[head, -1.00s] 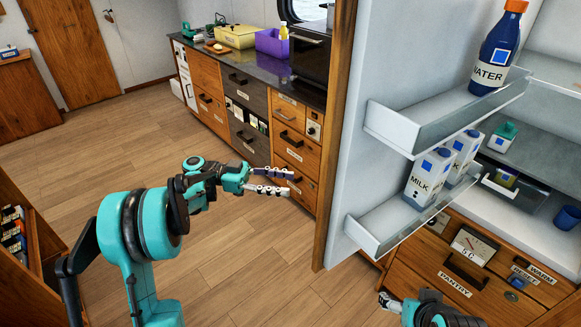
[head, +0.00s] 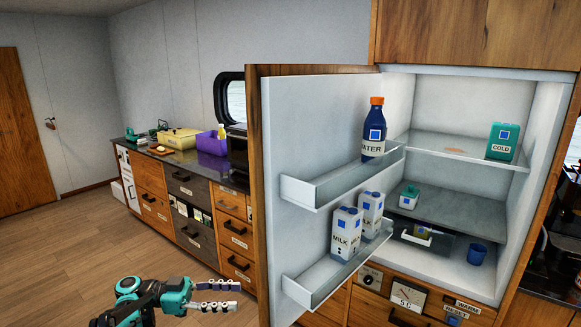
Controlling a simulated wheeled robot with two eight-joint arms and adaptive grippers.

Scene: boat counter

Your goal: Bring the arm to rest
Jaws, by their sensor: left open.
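My left arm (head: 130,305) shows at the bottom left of the head view. Its gripper (head: 228,296) is open and empty, its two fingers pointing right, left of the open fridge door (head: 262,160). It appears apart from the door and the drawers. My right gripper is not in view now.
The fridge door carries a water bottle (head: 373,130) on its upper shelf and milk cartons (head: 345,232) below. Inside are a green COLD box (head: 502,141) and a blue cup (head: 477,254). A counter (head: 170,160) holds a purple bin (head: 211,143). Floor (head: 75,250) at left is clear.

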